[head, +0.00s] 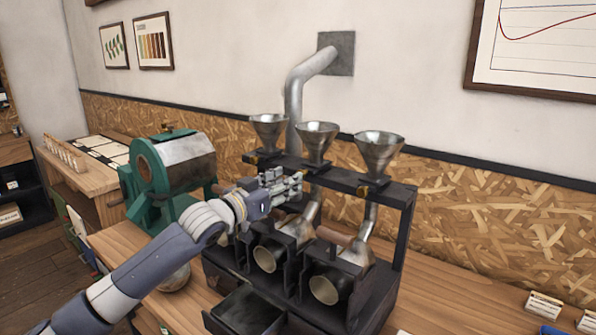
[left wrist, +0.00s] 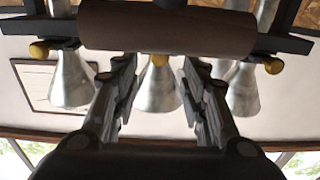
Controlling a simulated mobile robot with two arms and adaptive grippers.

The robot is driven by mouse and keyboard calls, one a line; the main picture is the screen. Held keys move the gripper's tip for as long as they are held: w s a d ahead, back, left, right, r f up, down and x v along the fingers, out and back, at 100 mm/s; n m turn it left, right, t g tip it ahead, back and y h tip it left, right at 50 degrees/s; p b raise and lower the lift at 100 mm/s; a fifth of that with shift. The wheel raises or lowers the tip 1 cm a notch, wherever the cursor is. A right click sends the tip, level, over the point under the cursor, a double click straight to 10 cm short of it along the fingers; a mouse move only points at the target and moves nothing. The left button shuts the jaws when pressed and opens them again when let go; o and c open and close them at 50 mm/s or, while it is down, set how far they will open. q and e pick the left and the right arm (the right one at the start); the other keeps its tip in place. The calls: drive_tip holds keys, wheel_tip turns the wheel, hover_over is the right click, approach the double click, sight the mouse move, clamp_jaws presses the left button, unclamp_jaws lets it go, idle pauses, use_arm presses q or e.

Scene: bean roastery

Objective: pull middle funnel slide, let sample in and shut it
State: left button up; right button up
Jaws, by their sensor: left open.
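The middle funnel (head: 316,140) is a metal cone on the black rack (head: 405,196) of the three-barrel sample roaster. My left gripper (head: 296,184) is level with the rack's top bar, in front of the middle funnel, with its fingers pointing toward it. In the left wrist view the scene is upside down. There the brass slide knob (left wrist: 160,60) of the middle funnel (left wrist: 158,90) shows between the open fingertips (left wrist: 160,72). I cannot tell whether the fingers touch the knob. The gripper hides this knob in the head view. My right gripper is out of view.
The left funnel (head: 268,128) and right funnel (head: 378,152) stand close on either side. A brown wooden cylinder (left wrist: 165,28) crosses the wrist view near the fingertips. A green roaster (head: 150,190) stands left. Bare counter (head: 450,290) lies right of the rack.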

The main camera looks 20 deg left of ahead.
sight(312, 169)
use_arm(q)
drive_tip(key=p+x, duration=0.1)
drive_tip(key=x, duration=0.4)
drive_tip(key=shift+w+d+f, duration=0.1)
drive_tip(key=shift+w+d, duration=0.05)
drive_tip(key=shift+w, duration=0.15)
clamp_jaws()
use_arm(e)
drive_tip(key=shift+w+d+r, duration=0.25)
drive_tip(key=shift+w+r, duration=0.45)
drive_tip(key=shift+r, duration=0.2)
